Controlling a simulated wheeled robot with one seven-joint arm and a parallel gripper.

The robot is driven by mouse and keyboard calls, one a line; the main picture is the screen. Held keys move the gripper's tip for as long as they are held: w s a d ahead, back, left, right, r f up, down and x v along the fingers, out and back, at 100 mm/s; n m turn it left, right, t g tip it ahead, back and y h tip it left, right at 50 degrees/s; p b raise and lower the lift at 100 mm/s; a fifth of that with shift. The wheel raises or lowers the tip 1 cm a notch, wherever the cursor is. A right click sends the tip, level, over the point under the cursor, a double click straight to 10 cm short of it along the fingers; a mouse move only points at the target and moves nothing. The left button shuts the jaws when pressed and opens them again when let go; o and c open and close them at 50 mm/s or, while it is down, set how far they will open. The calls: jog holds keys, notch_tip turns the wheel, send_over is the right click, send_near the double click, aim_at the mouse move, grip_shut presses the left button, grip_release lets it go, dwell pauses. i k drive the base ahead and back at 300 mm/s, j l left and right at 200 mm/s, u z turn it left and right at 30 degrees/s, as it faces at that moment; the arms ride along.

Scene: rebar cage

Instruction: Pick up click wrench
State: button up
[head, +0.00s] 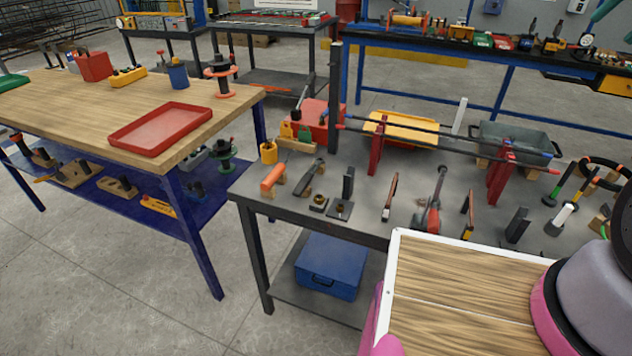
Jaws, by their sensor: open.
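Several hand tools stand or rest on the grey workbench (350,230), and I cannot tell for sure which is the click wrench. Among them are an orange-handled tool (272,177) and a dark long tool (310,178) leaning at the left end. A slim dark and orange tool (390,197) is near the middle. A grey and red tool (433,207) stands to its right, with a dark and yellow tool (468,214) beyond. My gripper is not in view.
Rebar rods (440,131) lie across red stands (376,147) at the back of the workbench. A grey bin (520,140) stands behind. A wooden table (60,125) with a red tray (160,128) is at left. Bare floor lies between the benches.

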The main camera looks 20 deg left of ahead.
aim_at(299, 190)
jog(key=z, duration=0.45)
jog(key=u, duration=1.5)
jog(key=j+u, duration=0.25)
jog(key=i+u, duration=0.1)
jog(key=u, duration=0.15)
